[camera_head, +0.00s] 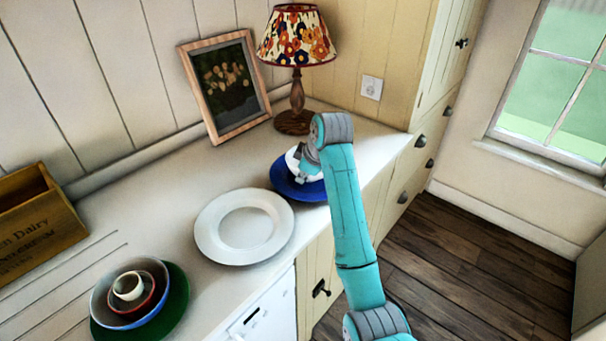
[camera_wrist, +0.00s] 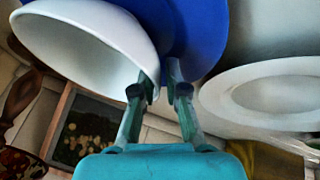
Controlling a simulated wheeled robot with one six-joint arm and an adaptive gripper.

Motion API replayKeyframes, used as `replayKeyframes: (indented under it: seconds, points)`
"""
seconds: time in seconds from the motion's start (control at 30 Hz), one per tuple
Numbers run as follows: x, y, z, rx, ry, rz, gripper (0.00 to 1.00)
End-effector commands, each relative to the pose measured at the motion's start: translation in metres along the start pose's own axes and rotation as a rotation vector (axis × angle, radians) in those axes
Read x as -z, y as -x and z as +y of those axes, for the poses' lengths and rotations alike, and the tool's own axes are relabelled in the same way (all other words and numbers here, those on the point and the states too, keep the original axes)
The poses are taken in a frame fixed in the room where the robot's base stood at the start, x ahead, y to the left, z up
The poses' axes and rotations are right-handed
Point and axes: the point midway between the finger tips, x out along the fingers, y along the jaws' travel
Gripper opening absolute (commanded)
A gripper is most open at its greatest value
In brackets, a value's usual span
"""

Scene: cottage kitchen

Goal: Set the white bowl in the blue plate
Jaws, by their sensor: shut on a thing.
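The white bowl (camera_head: 292,159) is over the blue plate (camera_head: 283,184) on the counter, partly hidden behind my arm. In the wrist view the bowl (camera_wrist: 88,40) fills the upper left, with the blue plate (camera_wrist: 205,35) right behind it. My gripper (camera_wrist: 166,78) is shut on the bowl's rim, at the side of the bowl nearest the fingers. In the head view my gripper (camera_head: 303,170) is mostly hidden by the wrist. I cannot tell whether the bowl's base touches the plate.
A white plate (camera_head: 209,228) lies beside the blue plate. A lamp (camera_head: 297,90) and a framed picture (camera_head: 242,122) stand behind. Nested bowls (camera_head: 101,303) sit on a green plate (camera_head: 178,305) at the lower left, near a wooden crate (camera_head: 45,235).

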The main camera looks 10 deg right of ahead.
Motion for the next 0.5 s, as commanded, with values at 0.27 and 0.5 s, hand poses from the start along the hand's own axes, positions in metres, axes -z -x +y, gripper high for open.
replayKeyframes:
  seconds: [0.27,0.5]
  points:
    - [-0.0005,-0.0015,-0.0004,-0.001,0.000,0.001,0.00]
    - [-0.0017,-0.0037,-0.0013,0.000,0.000,0.000,0.37]
